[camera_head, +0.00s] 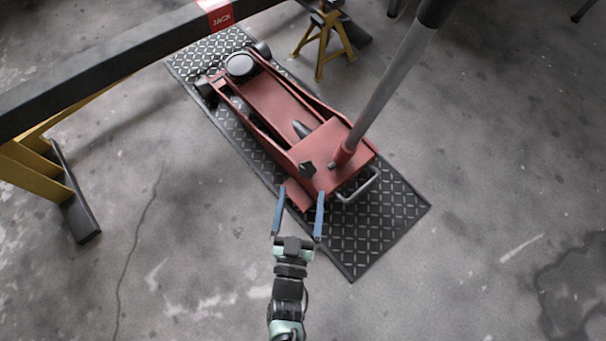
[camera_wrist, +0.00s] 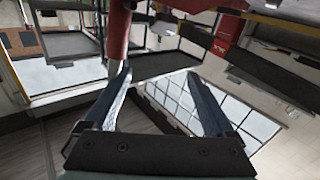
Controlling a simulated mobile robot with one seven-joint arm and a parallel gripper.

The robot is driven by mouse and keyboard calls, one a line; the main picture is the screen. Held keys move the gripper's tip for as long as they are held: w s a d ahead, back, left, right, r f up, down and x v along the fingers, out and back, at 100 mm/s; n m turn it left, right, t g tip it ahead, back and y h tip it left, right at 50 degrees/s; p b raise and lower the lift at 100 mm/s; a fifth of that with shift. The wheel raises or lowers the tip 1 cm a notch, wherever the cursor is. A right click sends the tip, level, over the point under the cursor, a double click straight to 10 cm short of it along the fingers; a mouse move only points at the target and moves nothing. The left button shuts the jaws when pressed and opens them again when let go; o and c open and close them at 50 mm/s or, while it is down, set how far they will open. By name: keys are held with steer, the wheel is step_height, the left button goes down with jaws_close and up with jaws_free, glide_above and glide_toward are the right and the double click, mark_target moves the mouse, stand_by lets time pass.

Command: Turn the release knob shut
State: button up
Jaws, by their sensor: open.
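The red floor jack (camera_head: 285,105) lies on a black tread mat. A small black knob (camera_head: 307,169) sits on its near end, left of the handle socket; it appears to be the release knob. My gripper (camera_head: 302,190) is open, its two blue fingers reaching toward the jack's near end. In the head view the knob shows just beyond the fingertips, roughly between them. I cannot tell the height gap or any contact. In the wrist view my gripper (camera_wrist: 157,73) is open with nothing seen held. I cannot make out the knob there.
The jack's long grey handle (camera_head: 392,90) rises from a red socket (camera_head: 343,155) right of the knob. A metal loop (camera_head: 359,187) sticks out nearby. The mat (camera_head: 385,225) shows bare at right. A dark beam (camera_head: 110,55) and yellow stand (camera_head: 325,38) stand beyond.

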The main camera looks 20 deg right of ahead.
steer(key=b, duration=0.2)
glide_toward(307, 175)
steer(key=shift+g, duration=0.3)
steer(key=b+x, duration=0.2)
steer(key=x, duration=0.3)
steer(key=b+x, duration=0.3)
steer(key=x, duration=0.3)
steer(key=shift+a+r, duration=0.1)
steer(key=shift+r, duration=0.15)
steer(key=shift+w+r, duration=0.15)
steer(key=shift+w, duration=0.25)
steer(key=c, duration=1.4)
steer(key=shift+o, duration=0.2)
steer(key=shift+m, duration=0.3)
